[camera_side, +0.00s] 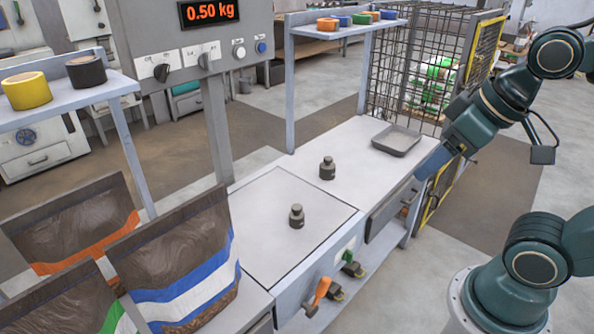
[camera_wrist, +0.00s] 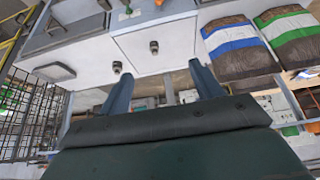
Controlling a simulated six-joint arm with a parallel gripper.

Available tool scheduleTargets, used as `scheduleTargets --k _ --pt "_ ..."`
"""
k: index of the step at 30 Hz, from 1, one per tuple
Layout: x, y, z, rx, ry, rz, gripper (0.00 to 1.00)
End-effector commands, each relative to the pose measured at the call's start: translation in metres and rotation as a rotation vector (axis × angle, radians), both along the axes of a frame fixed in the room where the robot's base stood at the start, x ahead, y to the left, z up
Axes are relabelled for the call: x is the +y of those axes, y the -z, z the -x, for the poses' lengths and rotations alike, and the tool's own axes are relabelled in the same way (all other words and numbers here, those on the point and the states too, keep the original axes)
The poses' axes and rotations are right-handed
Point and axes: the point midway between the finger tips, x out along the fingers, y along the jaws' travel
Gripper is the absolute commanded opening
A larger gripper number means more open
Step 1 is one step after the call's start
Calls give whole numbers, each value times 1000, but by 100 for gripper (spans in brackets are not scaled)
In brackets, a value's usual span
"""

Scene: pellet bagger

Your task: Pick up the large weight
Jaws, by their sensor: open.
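Two dark metal knobbed weights stand upright on the bench. One weight (camera_side: 297,216) is on the square scale plate (camera_side: 262,238); the other weight (camera_side: 327,168) is on the bench top behind the plate. They look close in size, and I cannot tell surely which is the large one. In the wrist view the plate weight (camera_wrist: 154,47) and the bench weight (camera_wrist: 118,67) both show beyond my fingers. My gripper (camera_side: 422,174) is open and empty, at the bench's right end near the tray, away from both weights. Its blue fingers (camera_wrist: 160,70) are spread apart.
A shallow grey tray (camera_side: 396,141) lies at the bench's right end. A display (camera_side: 209,12) reads 0.50 kg. Filled pellet bags (camera_side: 180,262) stand at the left. A shelf with tape rolls (camera_side: 345,28) and a wire cage (camera_side: 415,75) stand behind. The bench around the weights is clear.

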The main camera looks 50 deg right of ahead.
Motion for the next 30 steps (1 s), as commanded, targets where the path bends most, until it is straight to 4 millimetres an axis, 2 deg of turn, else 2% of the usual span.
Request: scheduleTargets --k 1,2,11,17,23,30 --pt "0 0 0 0 0 0 74" --pt "0 0 0 0 0 0 79" --pt "0 0 -1 0 0 0 79" --pt "-2 -5 -11 4 12 1 79" --pt "-10 -14 -41 12 42 0 79" --pt "-26 -23 -95 24 93 0 79"
